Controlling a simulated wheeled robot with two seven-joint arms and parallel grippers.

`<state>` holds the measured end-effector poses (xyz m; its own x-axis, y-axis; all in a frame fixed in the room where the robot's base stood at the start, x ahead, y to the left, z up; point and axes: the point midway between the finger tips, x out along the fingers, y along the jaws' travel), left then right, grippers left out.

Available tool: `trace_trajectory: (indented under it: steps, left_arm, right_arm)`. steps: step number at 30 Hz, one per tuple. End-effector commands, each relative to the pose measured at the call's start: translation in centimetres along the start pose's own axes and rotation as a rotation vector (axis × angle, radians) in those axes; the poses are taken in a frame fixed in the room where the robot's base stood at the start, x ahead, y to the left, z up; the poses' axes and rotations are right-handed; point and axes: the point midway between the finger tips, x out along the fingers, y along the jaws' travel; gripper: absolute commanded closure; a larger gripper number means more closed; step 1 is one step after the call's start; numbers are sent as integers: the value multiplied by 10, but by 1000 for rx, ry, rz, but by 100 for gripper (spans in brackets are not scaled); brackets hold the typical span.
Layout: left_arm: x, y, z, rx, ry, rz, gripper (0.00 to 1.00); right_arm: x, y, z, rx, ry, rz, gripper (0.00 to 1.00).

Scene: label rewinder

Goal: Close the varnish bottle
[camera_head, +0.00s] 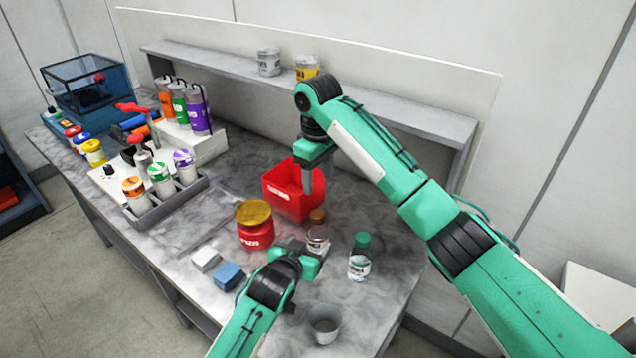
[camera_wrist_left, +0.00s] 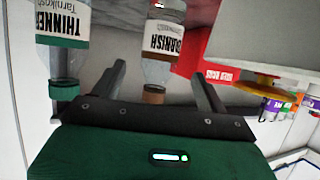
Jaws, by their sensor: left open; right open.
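The varnish bottle (camera_head: 318,240) is clear with a white label and stands upright on the bench. Its brown cap (camera_head: 318,215) shows at its top; how tightly it sits, I cannot tell. In the left wrist view, which is upside down, the varnish bottle (camera_wrist_left: 165,40) and brown cap (camera_wrist_left: 154,96) show between the fingers. My left gripper (camera_head: 314,250) is open, low in front of the bottle, and hides part of it; contact is unclear. My right gripper (camera_head: 312,182) is open and empty, pointing down by the red bin, above and behind the bottle.
A thinner bottle with a green cap (camera_head: 360,257) stands right of the varnish bottle. A red jar with yellow lid (camera_head: 254,226) is to the left, the red bin (camera_head: 284,194) behind. A grey cup (camera_head: 325,323) and blue block (camera_head: 229,275) are in front.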

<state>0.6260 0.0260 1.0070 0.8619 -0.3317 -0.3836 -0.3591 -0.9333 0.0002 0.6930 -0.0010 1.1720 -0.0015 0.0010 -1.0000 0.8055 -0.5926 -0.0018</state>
Motion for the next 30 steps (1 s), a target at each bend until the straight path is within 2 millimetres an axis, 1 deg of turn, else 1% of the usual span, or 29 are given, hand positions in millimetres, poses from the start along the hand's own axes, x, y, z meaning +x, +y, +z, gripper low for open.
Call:
trace_trajectory:
  steps: [3, 9, 15, 20, 30]
  left_arm:
    - [-22, 0, 2, 0, 1, 1, 25]
    - [-55, 0, 2, 1, 1, 0, 25]
    - [-76, 0, 1, 0, 1, 0, 25]
    - [-83, 0, 0, 1, 0, 0, 25]
    - [-84, 0, -2, 1, 0, 0, 25]
  right_arm:
    - [7, 0, 0, 0, 0, 0, 43]
    - [14, 0, 0, 0, 0, 0, 43]
    - [17, 0, 0, 0, 0, 0, 43]
    - [18, 0, 0, 0, 0, 0, 43]
    - [15, 0, 0, 0, 0, 0, 43]
